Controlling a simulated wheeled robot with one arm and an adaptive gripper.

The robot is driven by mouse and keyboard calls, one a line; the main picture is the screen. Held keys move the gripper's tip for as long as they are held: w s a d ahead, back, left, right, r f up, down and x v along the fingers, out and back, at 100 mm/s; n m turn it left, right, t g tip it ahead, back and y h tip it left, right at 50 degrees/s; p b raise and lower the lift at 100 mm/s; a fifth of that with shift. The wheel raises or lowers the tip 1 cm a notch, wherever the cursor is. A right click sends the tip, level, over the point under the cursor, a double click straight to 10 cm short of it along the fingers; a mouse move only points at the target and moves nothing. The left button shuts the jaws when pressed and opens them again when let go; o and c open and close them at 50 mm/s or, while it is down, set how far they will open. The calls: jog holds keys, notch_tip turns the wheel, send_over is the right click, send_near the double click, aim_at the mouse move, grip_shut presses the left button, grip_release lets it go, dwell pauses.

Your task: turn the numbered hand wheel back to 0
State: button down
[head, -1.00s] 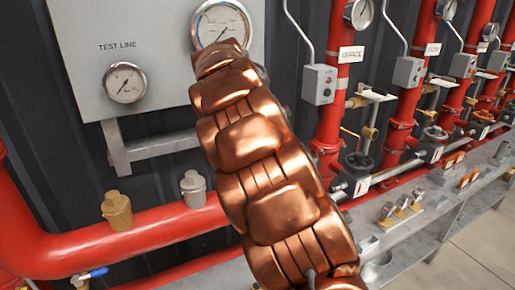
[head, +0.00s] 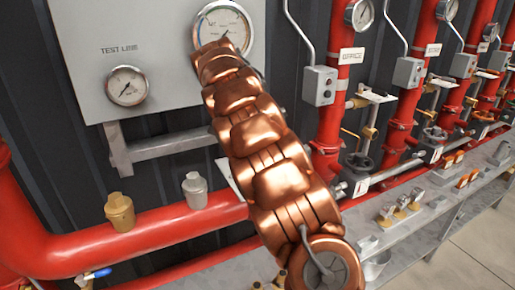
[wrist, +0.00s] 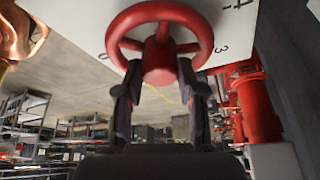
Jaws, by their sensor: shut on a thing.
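The red hand wheel (wrist: 159,55) is at the top middle of the wrist view, in front of a white numbered plate (wrist: 90,25). A 3 and a 4 show on the plate to the right of the wheel, and a small mark, perhaps a 0, shows to its lower left. My gripper (wrist: 160,88) reaches up to the wheel from below, with a dark finger on each side of its lower part, and is shut on it. I cannot read a pointer on the wheel. In the head view my copper-coloured arm hides the wheel and my gripper.
The head view shows a grey panel (head: 85,45) with a TEST LINE gauge (head: 127,86) and a larger gauge (head: 223,27). A red pipe (head: 150,222) runs below. Red risers (head: 333,95) with valves stand at right above a grey bench (head: 430,215).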

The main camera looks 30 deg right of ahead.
dwell(0.4)
jog(key=shift+w+m+y, duration=0.1)
jog(key=shift+m+y, duration=0.2)
jog(key=shift+m, duration=0.2)
jog(key=shift+r+m+g+p, duration=0.2)
jog(key=shift+m+g+p, duration=0.1)
jog(key=shift+m+p, duration=0.4)
jog(key=shift+m+y+p, duration=0.3)
jog(key=shift+m+p, duration=0.3)
jog(key=shift+p, duration=0.4)
jog(key=c, duration=0.6)
grip_release()
jog(key=shift+f, duration=0.2)
jog(key=shift+o, duration=0.2)
jog(key=shift+g, duration=0.3)
notch_tip(320, 180, up, 7)
jog(key=p, duration=0.6)
jog(key=shift+r+p, duration=0.1)
jog(key=shift+p, duration=0.2)
